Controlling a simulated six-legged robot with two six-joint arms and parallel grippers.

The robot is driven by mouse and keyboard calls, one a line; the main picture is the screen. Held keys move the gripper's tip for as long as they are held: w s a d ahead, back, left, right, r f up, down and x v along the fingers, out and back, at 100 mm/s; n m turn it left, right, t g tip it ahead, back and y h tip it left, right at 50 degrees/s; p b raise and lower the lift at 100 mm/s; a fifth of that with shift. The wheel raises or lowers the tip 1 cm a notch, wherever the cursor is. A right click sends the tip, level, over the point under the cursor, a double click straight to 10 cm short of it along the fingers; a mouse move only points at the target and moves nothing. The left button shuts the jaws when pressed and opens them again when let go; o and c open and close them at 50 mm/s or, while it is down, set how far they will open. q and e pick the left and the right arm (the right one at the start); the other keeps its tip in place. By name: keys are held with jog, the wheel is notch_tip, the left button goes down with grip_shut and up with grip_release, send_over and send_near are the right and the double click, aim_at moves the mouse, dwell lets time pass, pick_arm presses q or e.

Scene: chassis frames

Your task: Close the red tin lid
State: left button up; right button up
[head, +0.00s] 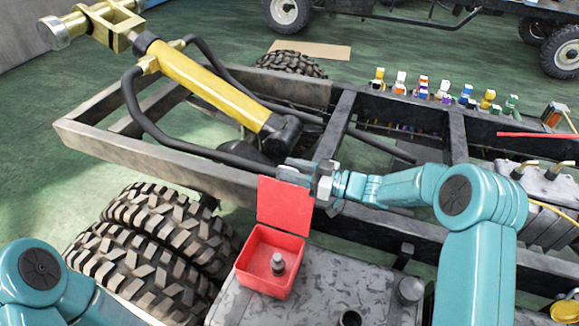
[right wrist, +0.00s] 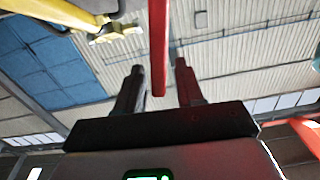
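The red tin (head: 246,270) stands on a grey speckled surface, with a small grey metal piece (head: 278,263) inside it. Its red lid (head: 284,207) stands up, raised from the tin's far edge. My right gripper (head: 296,172) is at the lid's upper edge, partly hidden behind it. In the right wrist view the lid (right wrist: 158,50) shows edge-on between the two fingers of the right gripper (right wrist: 159,68). A gap shows on each side of the lid, so the gripper is open. My left gripper is out of view.
The grey tank top (head: 335,285) has round caps at its right. Large tyres (head: 150,250) stand left of the tin. A chassis rail (head: 160,160) and a yellow cylinder (head: 205,85) lie behind. Several coloured connectors (head: 440,90) line the far rail.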

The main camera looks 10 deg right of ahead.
jog(key=shift+w+a, duration=0.35)
jog(key=shift+a, duration=0.05)
jog(key=shift+c, duration=0.3)
grip_shut()
